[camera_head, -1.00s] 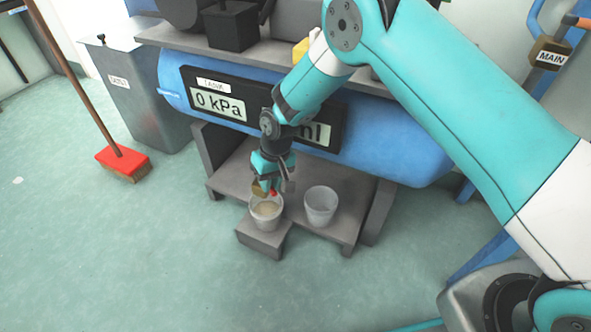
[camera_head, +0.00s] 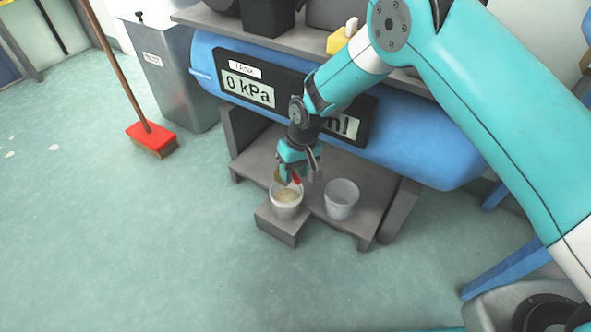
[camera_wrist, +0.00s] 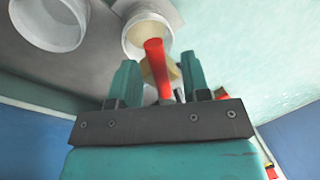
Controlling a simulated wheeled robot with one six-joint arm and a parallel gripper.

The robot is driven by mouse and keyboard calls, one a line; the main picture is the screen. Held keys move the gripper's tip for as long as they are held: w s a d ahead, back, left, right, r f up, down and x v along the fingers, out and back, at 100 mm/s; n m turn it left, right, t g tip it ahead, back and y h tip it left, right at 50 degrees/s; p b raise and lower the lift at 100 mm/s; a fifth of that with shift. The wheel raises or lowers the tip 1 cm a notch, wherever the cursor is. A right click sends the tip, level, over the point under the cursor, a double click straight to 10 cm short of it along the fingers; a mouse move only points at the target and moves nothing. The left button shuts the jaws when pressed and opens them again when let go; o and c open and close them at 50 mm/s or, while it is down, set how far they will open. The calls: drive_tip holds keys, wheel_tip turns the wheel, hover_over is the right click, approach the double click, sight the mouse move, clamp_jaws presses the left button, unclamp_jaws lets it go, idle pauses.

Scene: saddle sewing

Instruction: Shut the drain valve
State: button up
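The drain valve is a small brass body (camera_wrist: 173,73) with a red lever handle (camera_wrist: 154,62), seen between my fingers in the wrist view. My gripper (camera_wrist: 160,80) is open, with one finger on each side of the red handle and a visible gap to it. In the head view my gripper (camera_head: 299,174) is low in front of the blue tank (camera_head: 425,158), and the red handle (camera_head: 296,179) shows at its tip. A cup with pale beige liquid (camera_head: 287,205) stands directly below. The brass body is mostly hidden by the gripper there.
An empty cup (camera_head: 341,203) stands right of the filled one, on the grey stand (camera_head: 263,160). The tank display (camera_head: 248,90) reads 0 kPa; my arm partly covers the other readout. A broom (camera_head: 150,138) and grey bin (camera_head: 180,80) are left. The floor in front is clear.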

sight(294, 173)
wheel_tip(294, 173, up, 20)
drive_tip(key=p, duration=0.7)
drive_tip(key=shift+p, duration=0.4)
